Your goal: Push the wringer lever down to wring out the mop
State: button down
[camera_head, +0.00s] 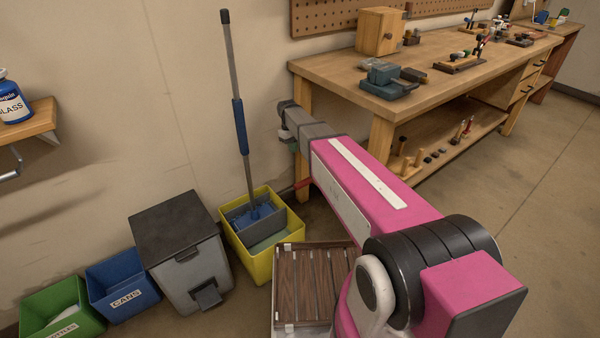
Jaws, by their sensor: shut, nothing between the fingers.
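The yellow mop bucket (261,262) stands on the floor by the wall. A mop with a grey pole and blue grip (240,125) leans in it, its blue head (256,215) down in the grey wringer (238,210). A short red bar, apparently the wringer lever (297,187), sticks out to the right above the bucket's rim, partly hidden behind my arm. My gripper (287,136) is small and dark at the end of my pink arm, above the red bar and apart from the mop pole. It is shut and empty. Its distance from the bar is hard to judge.
A wooden workbench (440,62) with tools stands behind my arm, its front leg (382,140) close by. A grey lidded bin (185,250), a blue bin (122,283) and a green bin (62,312) line the left. Floor at right is clear.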

jog(key=s+d+f, duration=0.3)
jog(key=s+f, duration=0.1)
jog(key=f, duration=0.8)
jog(key=shift+s, duration=0.2)
